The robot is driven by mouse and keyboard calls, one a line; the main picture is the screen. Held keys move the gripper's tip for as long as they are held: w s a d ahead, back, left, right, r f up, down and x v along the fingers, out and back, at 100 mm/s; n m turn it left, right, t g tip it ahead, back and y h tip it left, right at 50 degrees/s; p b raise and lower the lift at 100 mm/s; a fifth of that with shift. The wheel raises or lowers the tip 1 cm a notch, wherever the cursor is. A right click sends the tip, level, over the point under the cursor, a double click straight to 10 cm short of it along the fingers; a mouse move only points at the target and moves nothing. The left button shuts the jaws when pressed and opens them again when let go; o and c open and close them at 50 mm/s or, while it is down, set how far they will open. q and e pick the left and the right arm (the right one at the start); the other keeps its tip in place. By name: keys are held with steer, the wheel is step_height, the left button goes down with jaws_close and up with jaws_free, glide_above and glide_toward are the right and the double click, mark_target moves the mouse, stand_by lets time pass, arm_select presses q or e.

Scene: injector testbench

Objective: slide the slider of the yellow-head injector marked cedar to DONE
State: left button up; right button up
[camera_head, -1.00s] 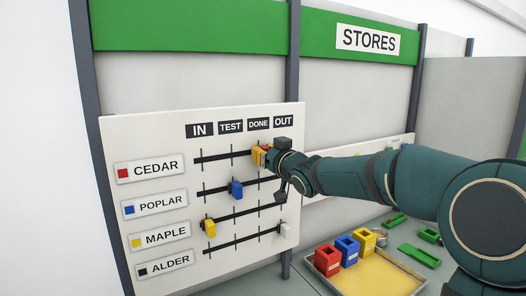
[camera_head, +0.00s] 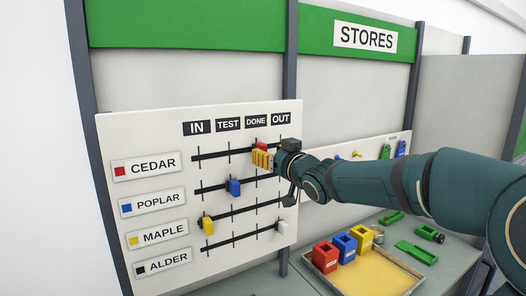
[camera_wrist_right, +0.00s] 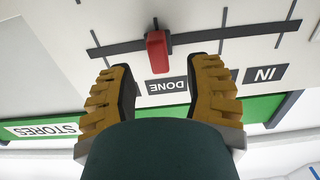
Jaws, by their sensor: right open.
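The board (camera_head: 120,132) has several horizontal slider tracks, with CEDAR at the top. The red CEDAR slider (camera_head: 260,147) sits under the DONE label (camera_head: 256,121), partly hidden behind my right gripper. In the right wrist view, upside down, the red slider (camera_wrist_right: 157,52) is at the track mark by the DONE label (camera_wrist_right: 167,86). My right gripper (camera_wrist_right: 162,64) is open, its yellow fingers on either side of the slider with gaps. It also shows in the head view (camera_head: 262,159). My left gripper is not in view. No yellow-head injector is clearly identifiable.
Below CEDAR, the blue POPLAR slider (camera_head: 235,188) is at TEST, the yellow MAPLE slider (camera_head: 207,225) near IN and the white ALDER slider (camera_head: 282,227) near OUT.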

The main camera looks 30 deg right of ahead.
steer(key=s, duration=0.7)
steer(key=shift+s+a, duration=0.2)
steer(key=shift+s, duration=0.05)
